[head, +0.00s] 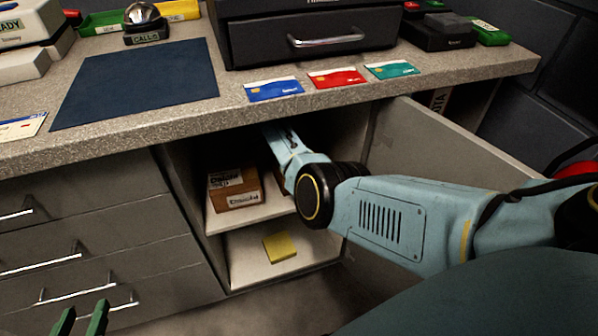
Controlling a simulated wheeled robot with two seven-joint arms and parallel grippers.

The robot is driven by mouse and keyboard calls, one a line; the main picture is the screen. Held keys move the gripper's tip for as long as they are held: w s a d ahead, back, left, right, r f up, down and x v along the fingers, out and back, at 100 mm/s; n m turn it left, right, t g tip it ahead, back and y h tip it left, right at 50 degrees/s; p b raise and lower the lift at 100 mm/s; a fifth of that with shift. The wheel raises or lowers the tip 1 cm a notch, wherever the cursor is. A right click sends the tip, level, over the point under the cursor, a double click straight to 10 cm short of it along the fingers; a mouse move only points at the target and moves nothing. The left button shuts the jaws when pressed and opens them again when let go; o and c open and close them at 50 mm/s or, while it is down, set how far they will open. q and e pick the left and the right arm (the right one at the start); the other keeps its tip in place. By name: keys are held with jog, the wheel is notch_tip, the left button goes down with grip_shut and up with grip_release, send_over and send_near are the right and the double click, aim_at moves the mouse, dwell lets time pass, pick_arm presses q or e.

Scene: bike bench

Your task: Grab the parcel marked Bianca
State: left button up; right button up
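A brown cardboard parcel (232,190) sits on the upper shelf of the open cabinet under the counter. Its front label is too small to read surely, but it does not look like Bianca. Another brown parcel (274,184) shows partly behind my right arm, its label hidden. I can see no parcel readably marked Bianca. My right arm reaches from the right into the cabinet; its gripper is hidden in the dark under the counter edge. My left gripper (81,320) shows at the bottom left, green fingers apart, with nothing seen between them, in front of the drawers.
The cabinet door (440,150) stands open on the right. A yellow note (280,247) lies on the cabinet's lower level (250,272). The counter (150,130) holds a blue mat (140,85), several cards, a bell (143,18) and a dark drawer unit (300,45). Handled drawers (90,240) are at left.

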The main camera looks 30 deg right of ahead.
jog(key=b+x, duration=0.1)
jog(key=x, duration=0.2)
jog(key=shift+f, duration=0.1)
pick_arm(q)
notch_tip(320, 180, up, 7)
jog(key=w+d+t+h, duration=0.1)
jog(key=d+t, duration=0.1)
jog(key=t, duration=0.2)
jog(key=shift+w+t+h, duration=0.3)
jog(key=shift+t+h, duration=0.1)
jog(key=shift+a+f+b, duration=0.1)
jog(key=shift+f+b, duration=0.1)
jog(key=shift+b, duration=0.25)
pick_arm(e)
jog(key=shift+f, duration=0.25)
jog(key=shift+s, duration=0.1)
jog(key=c, duration=1)
jog(key=shift+r, duration=0.1)
jog(key=shift+c, duration=0.9)
pick_arm(q)
jog(key=shift+r, duration=0.1)
pick_arm(e)
jog(key=shift+r, duration=0.1)
